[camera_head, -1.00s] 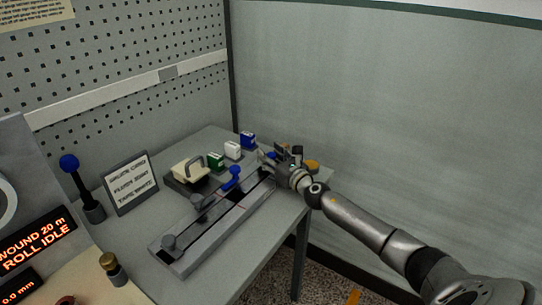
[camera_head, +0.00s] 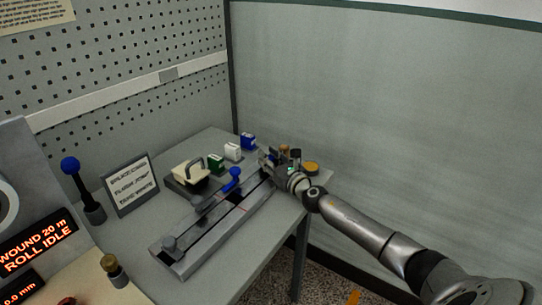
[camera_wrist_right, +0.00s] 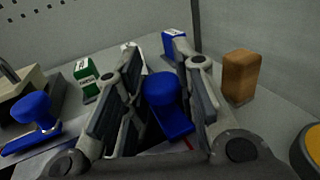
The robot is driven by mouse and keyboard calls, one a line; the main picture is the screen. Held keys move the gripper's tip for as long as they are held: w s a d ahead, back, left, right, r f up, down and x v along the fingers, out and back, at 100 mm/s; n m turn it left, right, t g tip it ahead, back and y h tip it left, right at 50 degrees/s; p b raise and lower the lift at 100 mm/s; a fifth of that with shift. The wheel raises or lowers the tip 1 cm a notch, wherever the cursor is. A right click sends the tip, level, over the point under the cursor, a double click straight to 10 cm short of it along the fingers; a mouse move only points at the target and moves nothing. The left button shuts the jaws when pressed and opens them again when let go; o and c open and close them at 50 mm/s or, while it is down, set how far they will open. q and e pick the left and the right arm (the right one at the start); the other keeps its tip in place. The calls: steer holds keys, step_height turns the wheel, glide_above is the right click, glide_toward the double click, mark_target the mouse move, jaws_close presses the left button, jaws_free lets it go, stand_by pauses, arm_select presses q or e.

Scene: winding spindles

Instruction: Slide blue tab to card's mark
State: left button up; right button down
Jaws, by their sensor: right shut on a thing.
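A blue tab with a round knob (camera_wrist_right: 163,90) is between the fingers of my right gripper (camera_wrist_right: 155,58) in the right wrist view. The gripper is shut on it. In the head view the right gripper (camera_head: 268,164) is at the far end of the grey slotted rail (camera_head: 165,262) and hides this tab. Another blue knobbed tab (camera_head: 234,177) stands on the rail nearer the middle; it also shows at the left of the wrist view (camera_wrist_right: 31,107). The card (camera_head: 131,184) stands upright left of the rail, its small print hard to read. My left gripper is out of view.
Green (camera_head: 215,163), white (camera_head: 232,151) and blue (camera_head: 248,141) blocks stand behind the rail, beside a cream-topped device (camera_head: 190,172). A brown block (camera_wrist_right: 240,75) and a yellow-topped round thing (camera_head: 311,167) are near the gripper. A blue-knobbed lever (camera_head: 70,165) stands at left.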

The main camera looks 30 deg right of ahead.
mark_target(263, 174)
steer(key=a+p, duration=0.1)
steer(key=s+a, duration=0.1)
steer(key=a, duration=0.1)
steer(key=shift+s+a+r+p, duration=0.1)
steer(key=shift+s+a+p, duration=0.1)
steer(key=shift+p, duration=0.15)
steer(key=c, duration=1.2)
jaws_free()
steer(key=s, duration=1.2)
